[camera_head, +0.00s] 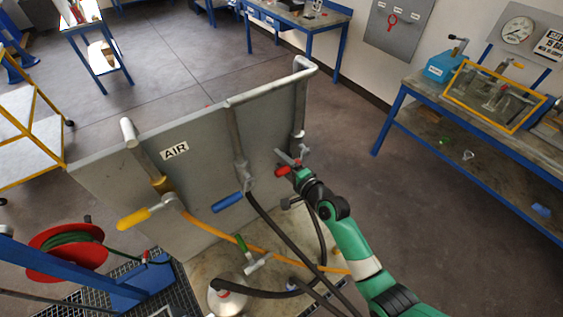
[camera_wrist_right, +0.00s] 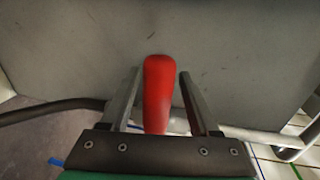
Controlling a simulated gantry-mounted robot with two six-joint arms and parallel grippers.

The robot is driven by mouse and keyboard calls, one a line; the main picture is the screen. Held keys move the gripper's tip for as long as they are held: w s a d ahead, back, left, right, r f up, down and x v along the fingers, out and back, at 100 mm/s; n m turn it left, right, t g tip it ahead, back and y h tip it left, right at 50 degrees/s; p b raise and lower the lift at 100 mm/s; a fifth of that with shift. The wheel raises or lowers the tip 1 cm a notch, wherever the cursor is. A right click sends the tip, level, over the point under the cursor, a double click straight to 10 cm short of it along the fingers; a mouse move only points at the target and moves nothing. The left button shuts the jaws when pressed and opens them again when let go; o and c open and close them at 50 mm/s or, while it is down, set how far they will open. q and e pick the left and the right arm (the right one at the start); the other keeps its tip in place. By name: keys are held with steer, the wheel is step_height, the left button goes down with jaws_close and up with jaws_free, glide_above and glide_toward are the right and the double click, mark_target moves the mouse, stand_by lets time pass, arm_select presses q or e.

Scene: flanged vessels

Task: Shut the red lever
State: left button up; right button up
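The red lever (camera_head: 282,170) is by the right-hand pipe on the grey panel (camera_head: 215,135). In the right wrist view the red lever (camera_wrist_right: 159,92) points away from me, between my two fingers. My right gripper (camera_head: 289,163) is at the lever, and it also shows in the right wrist view (camera_wrist_right: 160,73). Its fingers stand on either side of the lever, with a narrow gap visible on each side. The lever's joint with its valve is hidden. My left gripper is not in view.
A blue lever (camera_head: 228,202) and a yellow lever (camera_head: 133,218) are on the other pipes to the left. A workbench (camera_head: 440,145) stands at the right, with open floor between.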

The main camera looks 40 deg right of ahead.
steer(key=p+v, duration=0.1)
steer(key=v, duration=1)
steer(key=shift+s+p, duration=0.3)
steer(key=shift+p, duration=0.05)
steer(key=shift+r, duration=0.15)
steer(key=w+a+r+n+t+y+p, duration=0.2)
steer(key=a+r, duration=0.2)
steer(key=r, duration=0.9)
steer(key=w+a+r+n+t+y+p, duration=0.1)
steer(key=w+a+r+n+t+p, duration=0.2)
steer(key=r, duration=1)
steer(key=a+r+n+t+y+p, duration=0.2)
steer(key=a+r, duration=0.3)
steer(key=r, duration=0.7)
steer(key=s+r+n+t, duration=0.1)
steer(key=s+r+n, duration=0.3)
steer(key=r, duration=0.3)
steer(key=s+r+n+t+h+p, duration=0.1)
steer(key=s+r+n, duration=0.3)
steer(key=r, duration=0.4)
steer(key=s+a+r+n+t, duration=0.1)
steer(key=s+r+n, duration=0.3)
steer(key=r, duration=0.4)
steer(key=shift+n+t+h+p, duration=0.3)
steer(key=shift+n+t, duration=0.2)
steer(key=shift+t, duration=0.3)
